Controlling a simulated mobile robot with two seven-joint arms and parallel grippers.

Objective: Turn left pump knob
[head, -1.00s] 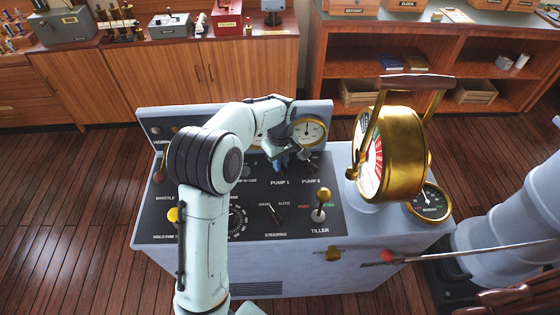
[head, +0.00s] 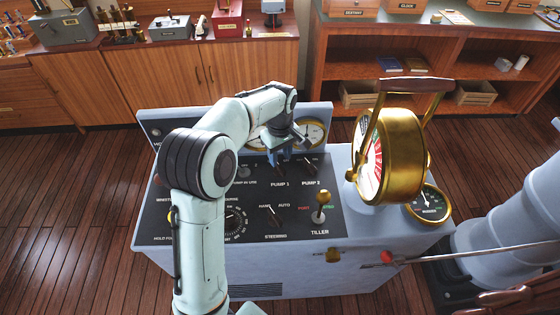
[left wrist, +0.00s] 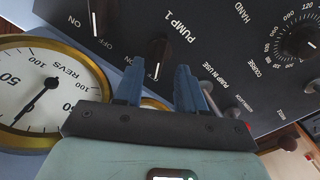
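The left pump knob is the black PUMP 1 knob (left wrist: 158,58), with a white pointer line, on the dark panel. In the head view it shows below my left gripper (head: 279,157). In the left wrist view the two blue fingers of that gripper (left wrist: 158,80) are apart with nothing between them. The knob lies just beyond the gap between their tips, roughly centred. I cannot tell the exact depth between tips and knob. The PUMP 2 knob (head: 309,168) is to the right of it. My right gripper is not in view.
A round REVS gauge (left wrist: 40,95) stands close behind the gripper. The brass telegraph (head: 400,155) rises at the console's right. A tiller lever (head: 321,205) and steering knob (head: 271,211) sit nearer the front. My left arm covers the panel's left part.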

